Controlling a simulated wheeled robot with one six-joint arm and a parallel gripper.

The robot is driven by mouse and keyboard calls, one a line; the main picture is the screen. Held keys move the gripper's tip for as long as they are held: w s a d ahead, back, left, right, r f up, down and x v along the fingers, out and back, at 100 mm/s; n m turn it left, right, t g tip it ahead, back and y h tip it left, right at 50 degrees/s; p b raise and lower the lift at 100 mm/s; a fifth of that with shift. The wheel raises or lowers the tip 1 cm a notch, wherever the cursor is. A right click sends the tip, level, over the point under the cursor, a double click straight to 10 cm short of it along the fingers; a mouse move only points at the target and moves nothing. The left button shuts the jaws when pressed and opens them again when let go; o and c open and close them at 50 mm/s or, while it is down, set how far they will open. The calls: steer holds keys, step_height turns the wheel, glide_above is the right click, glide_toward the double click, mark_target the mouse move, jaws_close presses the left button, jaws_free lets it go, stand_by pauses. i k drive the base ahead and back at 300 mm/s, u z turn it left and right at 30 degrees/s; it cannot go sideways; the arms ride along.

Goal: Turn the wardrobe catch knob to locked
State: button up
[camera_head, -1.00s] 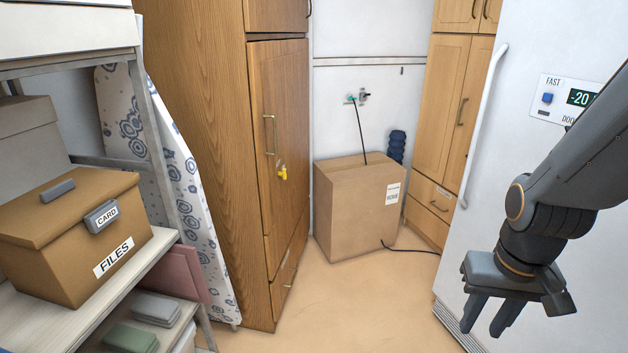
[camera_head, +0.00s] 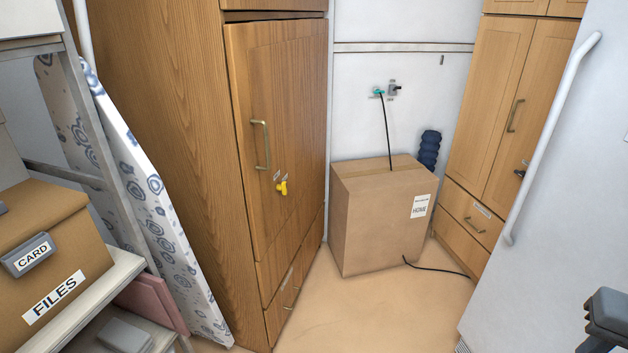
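The wooden wardrobe (camera_head: 175,130) stands left of centre, its door (camera_head: 290,110) facing right and looking shut. A yellow catch knob (camera_head: 282,188) sits on the door below the brass handle (camera_head: 261,145). Small pale labels lie just above the knob, too small to read. My gripper (camera_head: 606,335) shows only in part at the lower right corner, far from the knob. Its fingers are cut off by the frame edge, so its opening cannot be told.
A cardboard box (camera_head: 375,220) stands on the floor right of the wardrobe, with a black cable beside it. A shelf with a FILES box (camera_head: 50,265) and an ironing board (camera_head: 170,230) are at left. A white fridge (camera_head: 560,190) is at right. Floor between is clear.

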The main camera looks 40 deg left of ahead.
mark_target(283, 187)
steer(key=u, duration=0.15)
steer(key=i, duration=0.65)
steer(key=u, duration=1)
steer(key=i, duration=0.6)
steer(key=u, duration=0.55)
